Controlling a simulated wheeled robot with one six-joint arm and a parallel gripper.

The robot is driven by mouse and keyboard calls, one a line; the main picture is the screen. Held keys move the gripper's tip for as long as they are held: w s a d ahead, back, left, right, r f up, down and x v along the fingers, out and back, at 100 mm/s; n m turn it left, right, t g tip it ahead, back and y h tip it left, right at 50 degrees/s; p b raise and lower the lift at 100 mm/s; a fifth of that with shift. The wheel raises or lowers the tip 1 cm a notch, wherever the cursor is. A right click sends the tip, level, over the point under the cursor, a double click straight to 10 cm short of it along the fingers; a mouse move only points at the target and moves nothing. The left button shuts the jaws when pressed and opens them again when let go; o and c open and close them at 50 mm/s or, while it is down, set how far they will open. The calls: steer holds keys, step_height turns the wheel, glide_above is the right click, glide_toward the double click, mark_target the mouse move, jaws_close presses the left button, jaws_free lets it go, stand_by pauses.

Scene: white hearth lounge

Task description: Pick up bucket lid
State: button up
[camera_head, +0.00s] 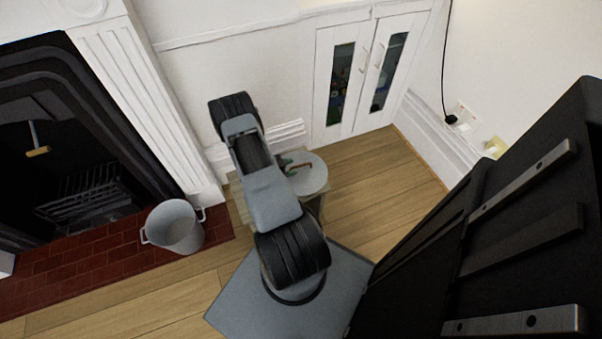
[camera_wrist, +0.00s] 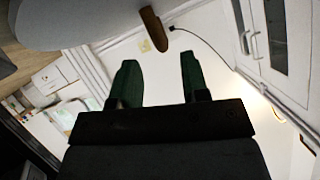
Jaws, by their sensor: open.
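The bucket lid is a round pale grey disc (camera_head: 314,178) in the head view, partly hidden behind my arm. It appears to rest on a low wooden stand, mostly covered by the arm. In the wrist view the lid (camera_wrist: 75,22) fills the upper left, with its brown wooden handle (camera_wrist: 153,29) at its right edge. My gripper (camera_wrist: 158,60) has two green fingers, spread apart with nothing between them. The handle appears just beyond the fingertips, near the gap between them. In the head view the gripper (camera_head: 286,162) shows only partly, beside the handle.
A grey metal bucket (camera_head: 174,228) stands on the red brick hearth (camera_head: 85,258) at left, before the dark fireplace. White cabinet doors (camera_head: 357,75) are behind the lid. Wooden floor (camera_head: 375,180) is clear to the right of the lid.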

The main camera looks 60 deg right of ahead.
mark_target(298, 166)
steer(key=shift+b+x, duration=0.5)
steer(key=shift+x, duration=1.6)
steer(key=shift+w+d, duration=0.1)
steer(key=shift+w, duration=0.1)
steer(key=shift+c, duration=0.3)
jaws_close()
